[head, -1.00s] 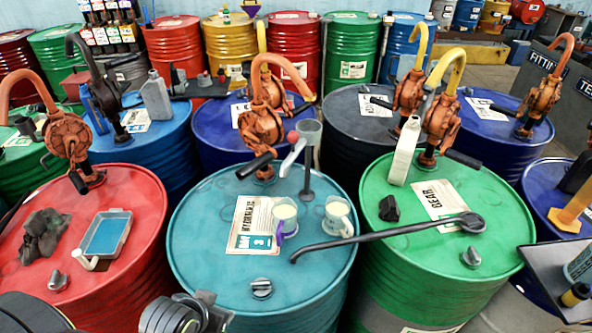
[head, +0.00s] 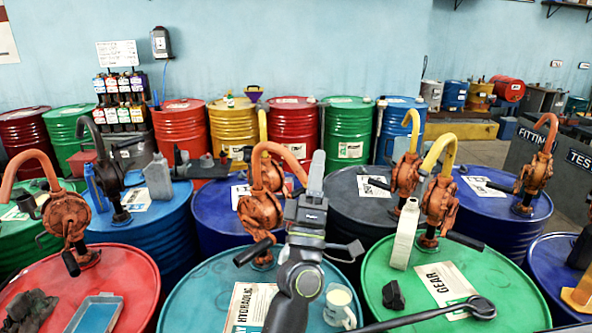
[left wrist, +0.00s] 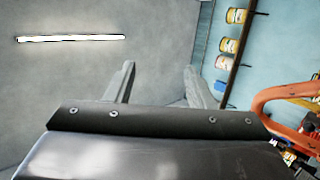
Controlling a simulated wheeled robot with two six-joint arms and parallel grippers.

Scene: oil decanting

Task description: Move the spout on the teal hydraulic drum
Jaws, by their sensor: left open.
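The teal hydraulic drum (head: 200,292) stands at bottom centre in the head view, with its label (head: 250,305) partly hidden by my left arm. A rusty orange hand pump (head: 258,213) stands on it. Its curved orange spout (head: 283,152) arches over to the right. My left gripper (head: 317,172) points up just right of the spout's end; whether they touch cannot be told. In the left wrist view its two fingers (left wrist: 160,88) are apart with nothing between them. An orange curved pipe (left wrist: 285,100) shows at that view's right edge. My right gripper is out of view.
A cup (head: 341,305) stands on the teal drum beside my left arm. A red drum (head: 135,270) and a green drum (head: 510,290) flank it, each with a pump.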

